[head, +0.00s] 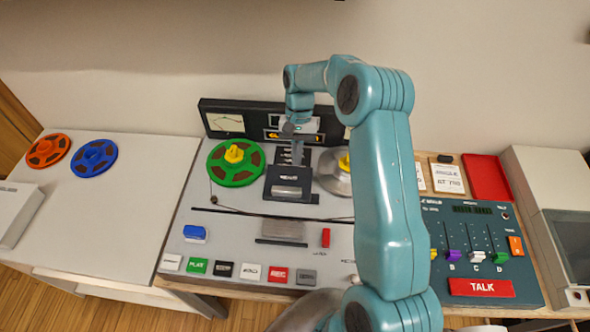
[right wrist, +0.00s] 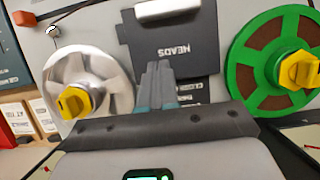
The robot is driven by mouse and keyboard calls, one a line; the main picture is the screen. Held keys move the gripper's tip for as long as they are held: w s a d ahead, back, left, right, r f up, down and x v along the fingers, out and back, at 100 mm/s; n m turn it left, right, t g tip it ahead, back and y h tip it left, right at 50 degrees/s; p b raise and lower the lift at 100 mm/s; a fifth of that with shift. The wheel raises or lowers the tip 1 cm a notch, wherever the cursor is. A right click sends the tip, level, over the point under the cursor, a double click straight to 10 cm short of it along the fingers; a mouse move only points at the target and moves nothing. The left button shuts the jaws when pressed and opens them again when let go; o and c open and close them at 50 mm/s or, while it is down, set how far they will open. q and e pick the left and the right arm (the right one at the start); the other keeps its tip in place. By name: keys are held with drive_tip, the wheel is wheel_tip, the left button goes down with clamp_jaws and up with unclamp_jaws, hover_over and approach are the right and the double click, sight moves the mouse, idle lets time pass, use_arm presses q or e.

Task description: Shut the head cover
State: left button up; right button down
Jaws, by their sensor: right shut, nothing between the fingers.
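The head cover (head: 289,178) is a dark plate marked HEADS, between the two reels on the tape machine (head: 220,265). A silver bar (head: 287,191) shows at its near edge. In the right wrist view the cover (right wrist: 178,48) appears upside down, with a pale bar at the top. I cannot tell its exact angle. A second dark lettered panel (right wrist: 200,90) shows behind the fingers. My right gripper (head: 297,158) is shut and empty, pointing down at the far side of the cover; its fingertips (right wrist: 155,68) overlap the cover in the wrist view. Contact is unclear. My left gripper is not in view.
A green reel (head: 236,175) with a yellow hub is left of the cover; a silver reel (right wrist: 85,75) is on the other side. A meter panel (head: 226,122) stands behind. Buttons line the front. A mixer (head: 475,240) stands right, partly behind my arm.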

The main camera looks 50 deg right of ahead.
sight(295, 185)
drive_tip(key=shift+x, duration=1)
drive_tip(key=s+a+p, duration=0.1)
drive_tip(key=s+a, duration=0.1)
drive_tip(key=shift+a+r, duration=0.1)
drive_tip(key=shift+a, duration=0.2)
drive_tip(key=shift+s+a+p, duration=0.2)
drive_tip(key=shift+p, duration=0.15)
drive_tip(key=shift+s+a+f, duration=0.1)
drive_tip(key=shift+a+f, duration=0.05)
drive_tip(key=shift+f, duration=0.05)
